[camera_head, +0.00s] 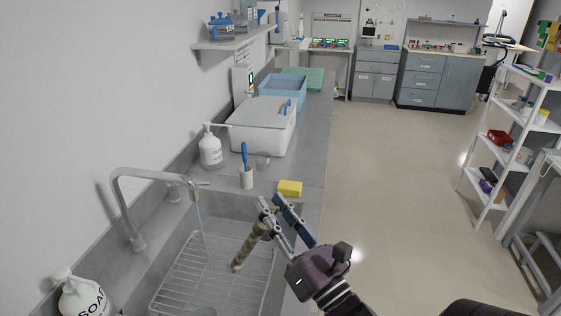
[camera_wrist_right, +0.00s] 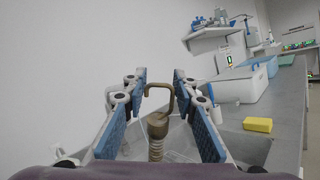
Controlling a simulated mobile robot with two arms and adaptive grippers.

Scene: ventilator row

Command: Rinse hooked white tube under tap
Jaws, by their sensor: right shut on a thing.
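My right gripper (camera_head: 272,207) is shut on the hooked tube (camera_head: 247,250), which hangs tilted over the right side of the sink basin. The tube looks brownish and ribbed rather than white. In the right wrist view my right gripper (camera_wrist_right: 159,82) has the tube's brown hooked end (camera_wrist_right: 157,124) between its blue finger pads. The grey tap (camera_head: 125,195) arches over the sink (camera_head: 225,210) from the left. A thin water stream (camera_head: 201,228) falls from its spout, left of the tube and apart from it. My left gripper is not in view.
A wire rack (camera_head: 195,272) lies in the sink. A yellow sponge (camera_head: 290,188), a cup with a blue brush (camera_head: 247,179), a white bottle (camera_head: 210,150) and a white lidded box (camera_head: 263,125) stand behind it. A soap bottle (camera_head: 82,298) is at front left.

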